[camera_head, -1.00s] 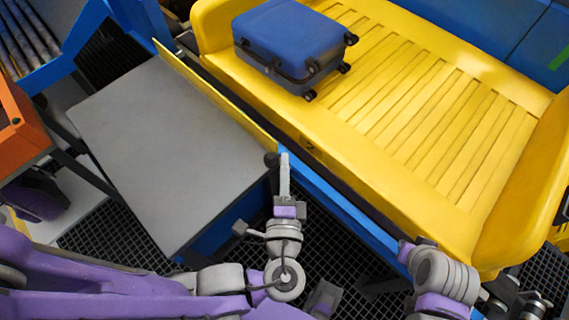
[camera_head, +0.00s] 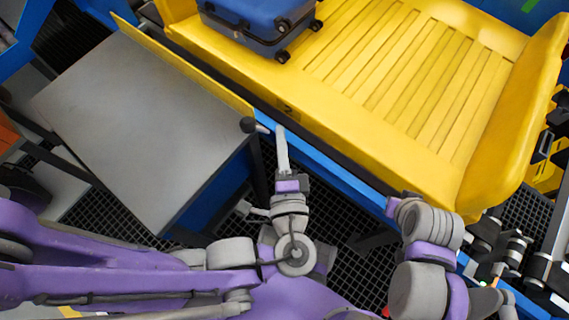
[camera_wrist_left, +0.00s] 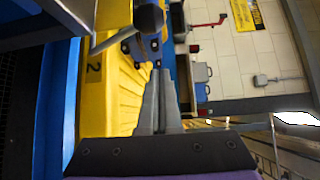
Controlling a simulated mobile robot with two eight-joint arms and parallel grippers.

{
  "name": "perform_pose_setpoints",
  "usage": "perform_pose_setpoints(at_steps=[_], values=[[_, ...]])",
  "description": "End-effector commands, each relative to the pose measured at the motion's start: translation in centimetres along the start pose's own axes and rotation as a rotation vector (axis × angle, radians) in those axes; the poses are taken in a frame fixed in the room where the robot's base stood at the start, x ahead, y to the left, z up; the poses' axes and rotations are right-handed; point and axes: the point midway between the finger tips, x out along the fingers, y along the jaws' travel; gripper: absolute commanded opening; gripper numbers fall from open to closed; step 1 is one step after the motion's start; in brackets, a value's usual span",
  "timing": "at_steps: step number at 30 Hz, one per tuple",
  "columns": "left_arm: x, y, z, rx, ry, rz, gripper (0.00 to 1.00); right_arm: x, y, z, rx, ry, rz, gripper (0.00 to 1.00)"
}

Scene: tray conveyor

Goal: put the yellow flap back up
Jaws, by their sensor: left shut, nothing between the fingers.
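The yellow flap (camera_head: 190,70) is a long thin strip along the edge of the grey table, on the side facing the big yellow tray. It shows as a narrow band; its exact tilt is hard to tell. A black round knob (camera_head: 248,125) sits at its near end, and a dark knob on a grey rod shows in the left wrist view (camera_wrist_left: 148,18). My left gripper (camera_head: 280,130) is shut and empty, just right of the knob and apart from it, beside the blue rail. Its closed fingers fill the middle of the left wrist view (camera_wrist_left: 158,75).
The yellow tray (camera_head: 350,130) carries a blue suitcase (camera_head: 262,15) at its far left. A blue rail (camera_head: 335,175) runs along the tray's near side. The grey table top (camera_head: 140,120) is bare. Black grating floor lies below my left gripper.

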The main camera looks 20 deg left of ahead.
Motion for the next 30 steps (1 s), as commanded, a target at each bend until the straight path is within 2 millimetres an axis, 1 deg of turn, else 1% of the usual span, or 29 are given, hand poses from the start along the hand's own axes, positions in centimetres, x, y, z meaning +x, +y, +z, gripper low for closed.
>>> perform_pose_setpoints(at_steps=[1,6,13,18,30], values=[[-0.8,0.1,-0.2,-0.001,0.008,0.001,0.0,0.1,0.0,0.1,0.0,0.0,0.0,0.0],[-3.0,0.3,-0.2,-0.001,0.007,0.001,0.0,0.3,0.0,0.2,0.0,-0.001,0.0,0.0],[-5.2,0.4,-0.1,0.0,0.003,0.0,0.0,0.6,0.0,0.4,0.0,-0.002,0.0,0.0],[-5.9,0.5,-0.1,0.0,0.001,0.0,0.0,0.7,0.0,0.5,0.0,-0.003,0.0,0.0],[-5.9,0.4,0.0,0.0,-0.001,0.0,0.0,0.7,0.0,0.5,0.0,-0.003,0.0,0.0]])
